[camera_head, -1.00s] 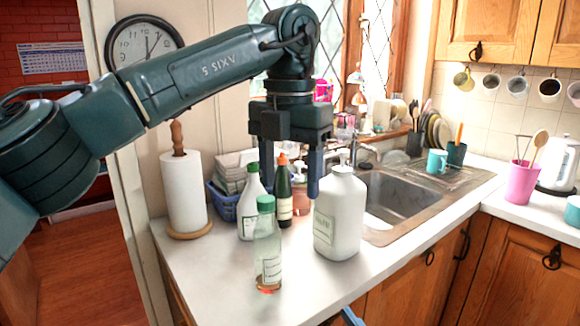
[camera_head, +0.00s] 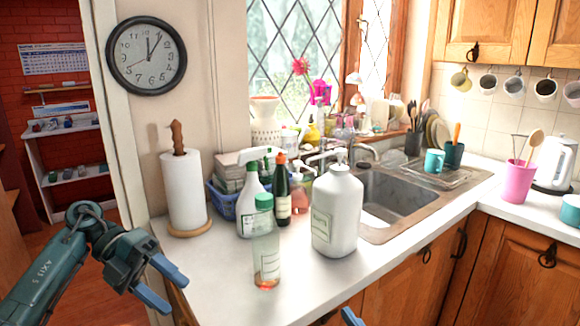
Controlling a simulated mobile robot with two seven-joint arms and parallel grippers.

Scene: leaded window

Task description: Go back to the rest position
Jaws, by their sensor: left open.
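My left gripper (camera_head: 176,296) is at the lower left, in front of the counter's left end and apart from everything on it. Its two blue fingers are spread with nothing between them. My left arm is folded low in the bottom left corner. A blue tip (camera_head: 350,316), which looks like part of my right gripper, just shows at the bottom edge; the rest is out of frame.
The sink (camera_head: 395,195) lies right.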

